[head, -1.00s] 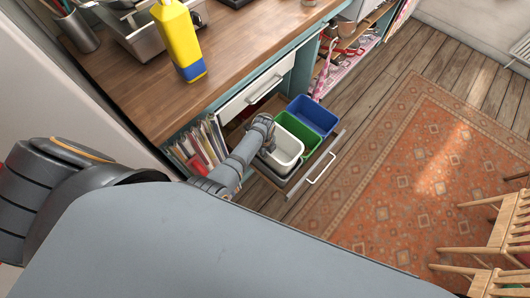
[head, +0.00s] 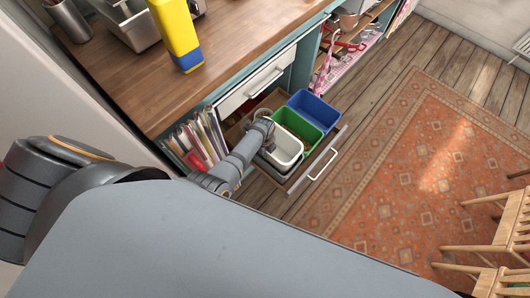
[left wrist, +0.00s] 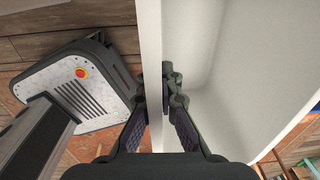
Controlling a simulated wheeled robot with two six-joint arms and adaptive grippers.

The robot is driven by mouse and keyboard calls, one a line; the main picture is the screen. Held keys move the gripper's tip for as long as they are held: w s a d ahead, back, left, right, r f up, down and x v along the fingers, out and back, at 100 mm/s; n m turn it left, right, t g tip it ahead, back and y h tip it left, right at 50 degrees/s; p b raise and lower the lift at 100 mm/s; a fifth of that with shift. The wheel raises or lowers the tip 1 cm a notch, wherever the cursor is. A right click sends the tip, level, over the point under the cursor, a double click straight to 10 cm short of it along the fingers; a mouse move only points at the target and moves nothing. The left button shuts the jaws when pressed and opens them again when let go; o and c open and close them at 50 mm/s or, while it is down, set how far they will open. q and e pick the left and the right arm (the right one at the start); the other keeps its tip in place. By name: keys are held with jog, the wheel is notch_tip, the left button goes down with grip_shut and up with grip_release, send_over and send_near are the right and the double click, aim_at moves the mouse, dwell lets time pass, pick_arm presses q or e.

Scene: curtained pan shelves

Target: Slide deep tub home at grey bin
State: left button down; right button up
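A white tub (head: 289,152) stands in the pulled-out drawer in the head view, beside the green bin (head: 298,126). A grey bin (head: 274,174) shows only as a strip of rim at the tub's near side; the tub and my arm hide the rest. I cannot tell how far the tub sits inside it. My left gripper (head: 264,126) is at the tub's cabinet-side end. In the left wrist view, the tub's wall (left wrist: 150,50) runs between the fingers of this gripper (left wrist: 165,100), which look closed on it. My right gripper is out of view.
A blue bin (head: 313,110) stands at the drawer's far end. The drawer front has a pale handle (head: 324,164). Upright files (head: 199,140) fill the cabinet left of my forearm. A yellow and blue bottle (head: 176,32) stands on the worktop. The rug (head: 420,150) has free floor.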

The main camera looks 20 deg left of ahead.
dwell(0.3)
pick_arm(q)
jog(key=c, duration=1.4)
grip_release()
jog(key=shift+c, duration=0.2)
notch_tip(320, 180, up, 12)
jog(key=shift+s, duration=0.2)
